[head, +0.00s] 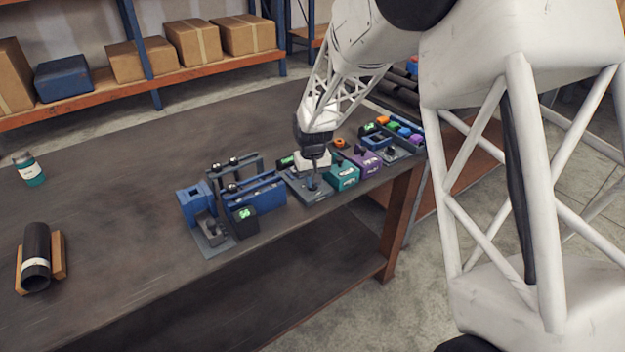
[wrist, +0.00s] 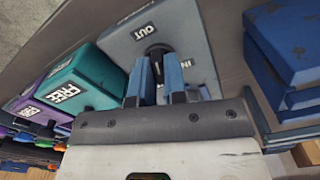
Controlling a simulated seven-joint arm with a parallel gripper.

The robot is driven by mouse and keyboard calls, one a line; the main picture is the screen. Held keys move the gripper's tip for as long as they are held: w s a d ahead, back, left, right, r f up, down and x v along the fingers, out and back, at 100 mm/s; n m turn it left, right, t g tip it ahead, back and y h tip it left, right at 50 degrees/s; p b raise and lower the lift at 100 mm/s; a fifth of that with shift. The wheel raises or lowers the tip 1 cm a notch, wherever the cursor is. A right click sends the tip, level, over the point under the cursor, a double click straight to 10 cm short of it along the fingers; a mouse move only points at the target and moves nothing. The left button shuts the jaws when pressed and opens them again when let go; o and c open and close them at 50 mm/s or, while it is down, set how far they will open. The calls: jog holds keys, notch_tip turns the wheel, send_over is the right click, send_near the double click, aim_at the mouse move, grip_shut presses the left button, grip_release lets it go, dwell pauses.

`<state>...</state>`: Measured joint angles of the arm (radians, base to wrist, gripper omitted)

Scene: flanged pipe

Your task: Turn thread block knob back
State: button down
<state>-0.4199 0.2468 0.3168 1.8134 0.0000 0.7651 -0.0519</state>
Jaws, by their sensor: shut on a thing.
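The thread block (wrist: 118,47) is a grey plate marked OUT and IN in the wrist view. In the head view its grey base (head: 318,195) lies near the table's front edge. Its dark knob (wrist: 158,50) shows between my fingers, mostly hidden by them. My gripper (wrist: 160,80) points down at the plate, its blue-grey fingers shut on the knob. In the head view my gripper (head: 313,178) is over the block, and the knob is hard to make out there.
A blue fixture (head: 262,196) with a green display stands on the other. A pipe (head: 36,255) rests on a wooden cradle at left. The table's middle is clear.

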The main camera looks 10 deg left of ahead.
jog(key=c, duration=1.2)
grip_release()
jog(key=shift+o, duration=0.2)
jog(key=shift+r, duration=0.15)
jog(key=shift+r, duration=3.75)
jog(key=shift+r, duration=0.1)
